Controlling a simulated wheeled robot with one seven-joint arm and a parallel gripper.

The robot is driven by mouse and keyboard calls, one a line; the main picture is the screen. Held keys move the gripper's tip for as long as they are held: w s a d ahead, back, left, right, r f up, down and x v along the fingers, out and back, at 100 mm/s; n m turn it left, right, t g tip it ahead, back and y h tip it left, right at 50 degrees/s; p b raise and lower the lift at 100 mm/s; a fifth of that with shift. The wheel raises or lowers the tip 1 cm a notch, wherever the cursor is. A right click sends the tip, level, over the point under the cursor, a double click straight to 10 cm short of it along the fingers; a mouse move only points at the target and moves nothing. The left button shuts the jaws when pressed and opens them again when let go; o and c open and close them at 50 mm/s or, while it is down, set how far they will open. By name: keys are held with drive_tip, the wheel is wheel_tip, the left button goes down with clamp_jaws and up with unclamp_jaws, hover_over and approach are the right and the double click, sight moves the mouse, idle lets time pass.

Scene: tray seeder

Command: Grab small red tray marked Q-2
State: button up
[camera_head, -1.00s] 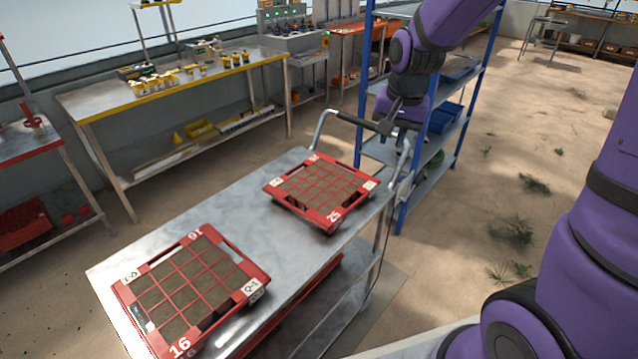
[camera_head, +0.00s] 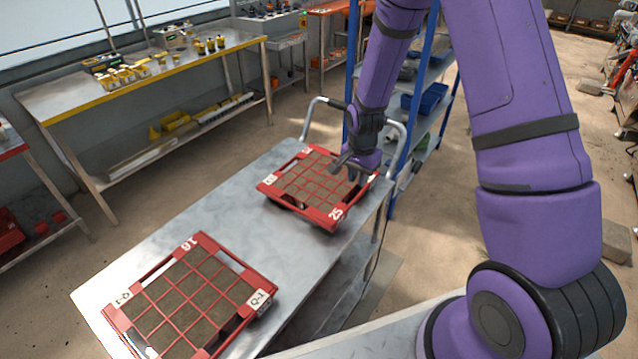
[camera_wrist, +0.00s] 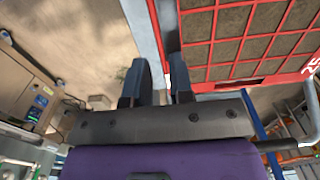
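Two red trays with gridded brown cells lie on the metal cart top. The far tray (camera_head: 296,210) carries the number 25 and small white corner labels that I cannot read surely. My gripper (camera_head: 347,166) is at the right side of the far tray, partly covering that edge. In the wrist view the gripper's fingers (camera_wrist: 160,72) stand a little apart beside the tray's red rim (camera_wrist: 224,84), with no clear hold on it.
The cart top (camera_head: 225,205) is bare between the trays. The cart's bent handle (camera_head: 315,108) rises behind the far tray. A blue-framed shelf (camera_head: 399,155) stands just beyond it. A yellow-edged bench (camera_head: 140,90) with small yellow items stands at the left back.

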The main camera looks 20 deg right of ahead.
sight(357, 196)
drive_tip(key=shift+s+d+f, duration=0.1)
drive_tip(key=shift+s+f, duration=0.05)
drive_tip(key=shift+f, duration=3.75)
clamp_jaws()
